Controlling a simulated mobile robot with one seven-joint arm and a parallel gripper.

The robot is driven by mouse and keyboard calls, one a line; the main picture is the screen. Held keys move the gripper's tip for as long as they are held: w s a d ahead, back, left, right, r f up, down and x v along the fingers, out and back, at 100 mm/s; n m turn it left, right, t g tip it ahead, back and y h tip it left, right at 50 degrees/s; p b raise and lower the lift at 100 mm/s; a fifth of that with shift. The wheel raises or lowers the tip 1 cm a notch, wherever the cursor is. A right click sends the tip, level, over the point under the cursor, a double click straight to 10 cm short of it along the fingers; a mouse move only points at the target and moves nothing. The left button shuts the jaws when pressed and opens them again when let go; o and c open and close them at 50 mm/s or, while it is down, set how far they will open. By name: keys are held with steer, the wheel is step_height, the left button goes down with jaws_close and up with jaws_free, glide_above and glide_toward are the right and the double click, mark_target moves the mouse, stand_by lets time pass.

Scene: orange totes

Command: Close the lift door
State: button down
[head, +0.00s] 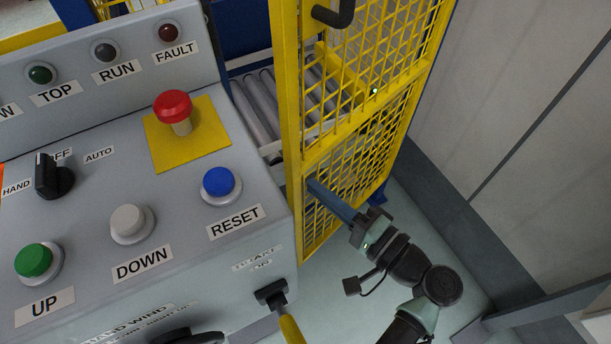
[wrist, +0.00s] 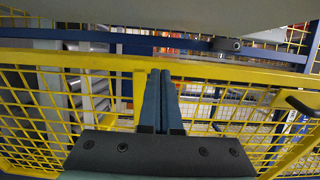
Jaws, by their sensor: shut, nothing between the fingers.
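The lift door, a yellow framed mesh panel (head: 345,133), stands upright right of the control console in the head view. A black handle (head: 334,14) is on its upper part. My gripper (head: 313,184) is shut and empty, its blue fingers pointing at the lower mesh near the door's left post. In the wrist view, the shut fingers (wrist: 159,76) lie in front of the yellow door rail (wrist: 90,61), and a dark handle (wrist: 301,104) shows at the right. I cannot tell whether the fingertips touch the door. The door's latch side is not clear.
The grey console (head: 95,215) fills the left, with a red emergency button (head: 173,105), a blue reset button (head: 219,182) and a yellow-handled lever (head: 290,327). Rollers (head: 257,105) lie behind the mesh. A grey wall (head: 510,90) bounds the right. Floor shows between console and wall.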

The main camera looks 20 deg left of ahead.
mark_target(292, 170)
steer(key=shift+x, duration=1.95)
steer(key=x, duration=0.6)
steer(key=shift+b, duration=0.3)
steer(key=shift+s+d+f, duration=0.1)
steer(key=shift+d, duration=0.05)
